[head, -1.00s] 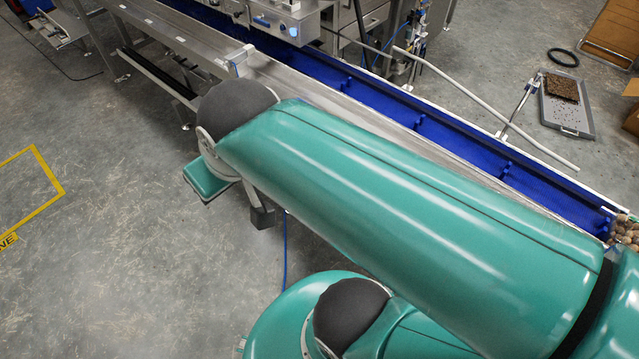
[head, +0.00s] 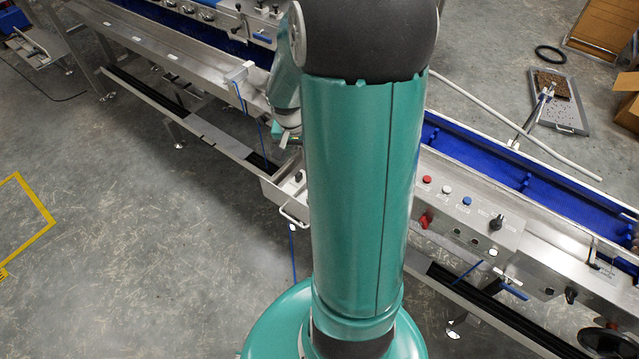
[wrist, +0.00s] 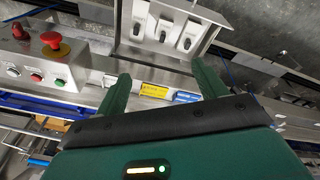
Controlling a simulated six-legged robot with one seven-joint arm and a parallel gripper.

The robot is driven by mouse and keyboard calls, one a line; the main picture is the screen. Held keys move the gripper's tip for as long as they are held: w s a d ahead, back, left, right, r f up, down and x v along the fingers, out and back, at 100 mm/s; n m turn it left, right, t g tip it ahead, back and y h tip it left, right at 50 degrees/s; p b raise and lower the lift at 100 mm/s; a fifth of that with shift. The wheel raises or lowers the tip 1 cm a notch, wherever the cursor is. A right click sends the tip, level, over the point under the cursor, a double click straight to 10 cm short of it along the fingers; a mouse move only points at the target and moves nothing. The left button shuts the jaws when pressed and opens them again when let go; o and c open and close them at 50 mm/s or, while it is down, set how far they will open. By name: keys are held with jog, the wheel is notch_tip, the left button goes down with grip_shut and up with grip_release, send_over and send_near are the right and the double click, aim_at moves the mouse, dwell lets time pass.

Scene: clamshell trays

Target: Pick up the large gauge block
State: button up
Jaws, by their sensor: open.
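In the wrist view my gripper (wrist: 160,70) is open, its two green fingers spread and nothing held between them. A yellow piece (wrist: 153,91) and a blue piece (wrist: 186,97) lie side by side on the metal surface, seen between the fingers. I cannot tell which piece, if any, is the large gauge block. In the head view my gripper (head: 288,138) is partly hidden behind my arm, above the metal tray with a handle (head: 293,212).
A control panel with buttons (head: 465,215) stands right of my arm; its red emergency button (wrist: 55,48) shows at the wrist view's left. A long conveyor line with a blue channel (head: 455,145) runs diagonally behind.

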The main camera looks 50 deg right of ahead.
jog(key=s+d+f+m, duration=0.2)
jog(key=d+f, duration=0.1)
jog(key=f, duration=0.5)
jog(key=s+d+f+m+y, duration=0.1)
jog(key=s+d+f+m, duration=0.1)
jog(key=f, duration=0.7)
jog(key=s+d+f+m+y, duration=0.1)
jog(key=d+f, duration=0.3)
jog(key=f, duration=0.5)
jog(key=shift+s+m, duration=0.4)
jog(key=shift+s, duration=0.25)
jog(key=shift+w+f, duration=0.15)
jog(key=shift+f, duration=2.6)
jog(key=shift+d, duration=0.1)
jog(key=c, duration=1.2)
jog(key=shift+r, duration=0.1)
jog(key=shift+c, duration=0.2)
